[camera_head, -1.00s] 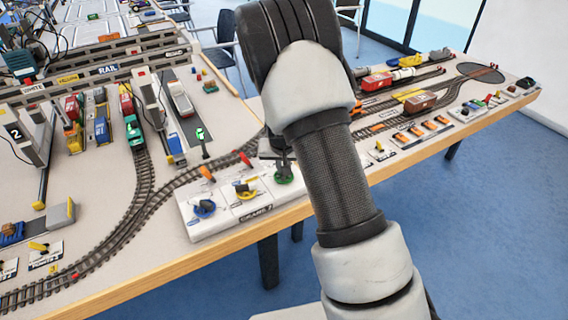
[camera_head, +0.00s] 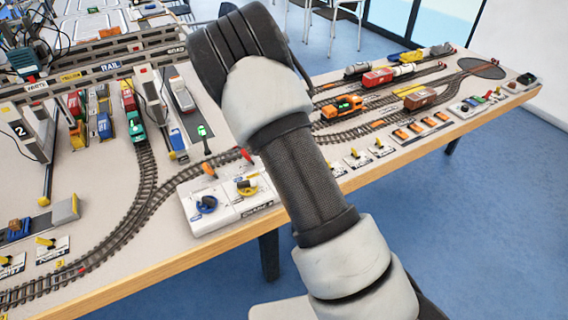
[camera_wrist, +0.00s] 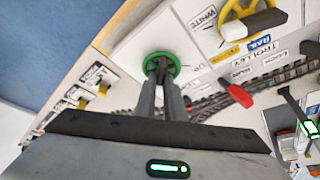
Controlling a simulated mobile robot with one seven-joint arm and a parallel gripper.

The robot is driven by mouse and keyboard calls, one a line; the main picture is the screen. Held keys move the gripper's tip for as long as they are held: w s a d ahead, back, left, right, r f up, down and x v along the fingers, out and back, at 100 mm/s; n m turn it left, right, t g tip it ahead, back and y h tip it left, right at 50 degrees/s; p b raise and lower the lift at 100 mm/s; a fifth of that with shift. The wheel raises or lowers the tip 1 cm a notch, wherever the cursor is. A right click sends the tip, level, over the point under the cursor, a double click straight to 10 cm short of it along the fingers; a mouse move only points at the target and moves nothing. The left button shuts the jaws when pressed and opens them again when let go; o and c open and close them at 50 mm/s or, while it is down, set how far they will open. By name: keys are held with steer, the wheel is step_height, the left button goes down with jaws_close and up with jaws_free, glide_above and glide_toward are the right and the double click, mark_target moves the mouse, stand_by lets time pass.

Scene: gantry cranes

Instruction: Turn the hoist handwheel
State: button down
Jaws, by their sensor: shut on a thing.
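The green hoist handwheel (camera_wrist: 160,56) is a small round wheel on a white panel, in the upper middle of the wrist view. My gripper (camera_wrist: 164,74) comes down on it, its two grey fingers close together and shut on the wheel's middle. In the head view my arm hides the green wheel and the gripper's fingers. The white control panel (camera_head: 222,213) lies near the table's front edge in that view. A blue handwheel (camera_head: 206,204) and a yellow handwheel (camera_head: 247,187) sit on its visible part.
A red-tipped lever (camera_wrist: 238,94) stands close by the fingers on the right in the wrist view. Model tracks (camera_head: 145,190) run behind and left of the panel. Gantry crane legs (camera_head: 155,105) stand further back. Several trains stand on the right.

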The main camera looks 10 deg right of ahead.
steer(key=c, duration=1.8)
jaws_free()
steer(key=shift+c, duration=0.2)
steer(key=p+v, duration=0.2)
steer(key=v, duration=1.5)
steer(key=shift+r, duration=0.15)
